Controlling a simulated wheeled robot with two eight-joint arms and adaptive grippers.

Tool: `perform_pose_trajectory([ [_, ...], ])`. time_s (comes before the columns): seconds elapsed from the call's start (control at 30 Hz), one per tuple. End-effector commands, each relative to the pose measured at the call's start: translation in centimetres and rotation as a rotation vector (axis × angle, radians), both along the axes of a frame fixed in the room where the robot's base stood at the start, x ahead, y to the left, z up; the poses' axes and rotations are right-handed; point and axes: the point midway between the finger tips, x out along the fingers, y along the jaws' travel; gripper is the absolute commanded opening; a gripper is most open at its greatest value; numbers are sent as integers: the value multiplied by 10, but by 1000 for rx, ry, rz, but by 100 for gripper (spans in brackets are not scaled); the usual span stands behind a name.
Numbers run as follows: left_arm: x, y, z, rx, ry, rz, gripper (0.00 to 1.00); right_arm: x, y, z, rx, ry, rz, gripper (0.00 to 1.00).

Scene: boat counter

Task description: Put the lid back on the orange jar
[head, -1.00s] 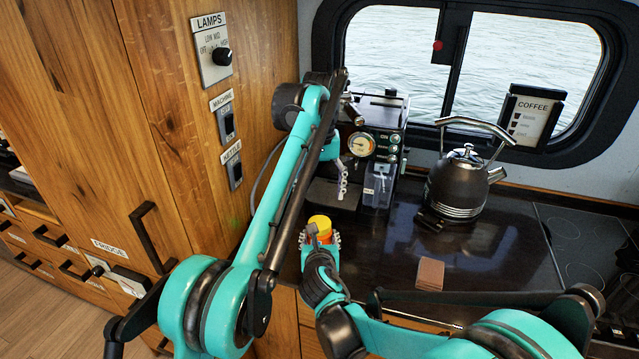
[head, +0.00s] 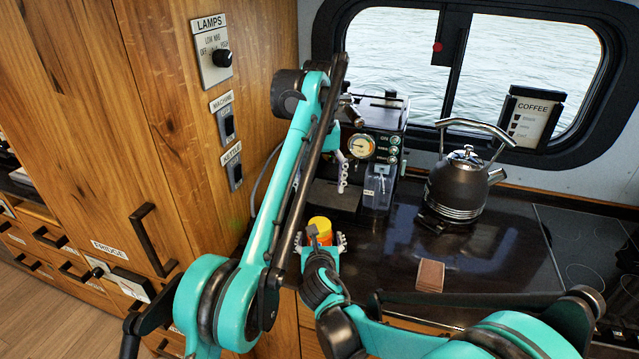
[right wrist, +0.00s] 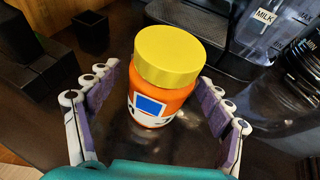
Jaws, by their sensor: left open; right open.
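The orange jar (right wrist: 160,103) stands upright on the dark counter with a white and blue label. The yellow lid (right wrist: 168,55) sits on top of it; I cannot tell how tightly. In the head view the jar (head: 321,238) and lid (head: 320,223) show partly behind my right gripper. My right gripper (head: 323,240) is open, its fingers on either side of the jar; in the right wrist view (right wrist: 157,100) gaps show between fingers and jar. My left gripper (head: 343,175) is higher, in front of the coffee machine, away from the jar; its fingers show small and partly hidden.
The coffee machine (head: 368,128) with a milk container (head: 378,190) stands behind the jar. A kettle (head: 458,185) is to the right. A brown block (head: 430,275) lies near the counter's front. The wooden cabinet wall (head: 170,100) bounds the left. Counter between jar and kettle is mostly clear.

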Motion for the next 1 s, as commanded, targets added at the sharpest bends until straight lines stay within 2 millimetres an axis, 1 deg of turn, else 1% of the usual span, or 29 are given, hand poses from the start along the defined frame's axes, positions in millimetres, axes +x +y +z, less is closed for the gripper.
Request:
perform_pose_trajectory([
  [0.13, 0, 0, 0, 0, 0, 0, 75, -5, 0, 2, 0, 0, 1, 80],
  [0.23, 0, 0, 0, 0, 0, 0, 75, -17, 1, 7, 0, 0, 2, 80],
  [0.5, 0, 0, 0, 0, 0, 0, 75, -68, 0, 28, -1, 0, 4, 80],
  [0.7, 0, 0, 0, 0, 0, 0, 75, -97, 0, 40, 1, 1, 2, 80],
  [0.83, 0, 0, 0, 0, 0, 0, 75, -107, 0, 44, -1, 0, 1, 80],
  [1.0, 0, 0, 0, 0, 0, 0, 75, -111, -1, 46, 1, 0, 0, 80],
])
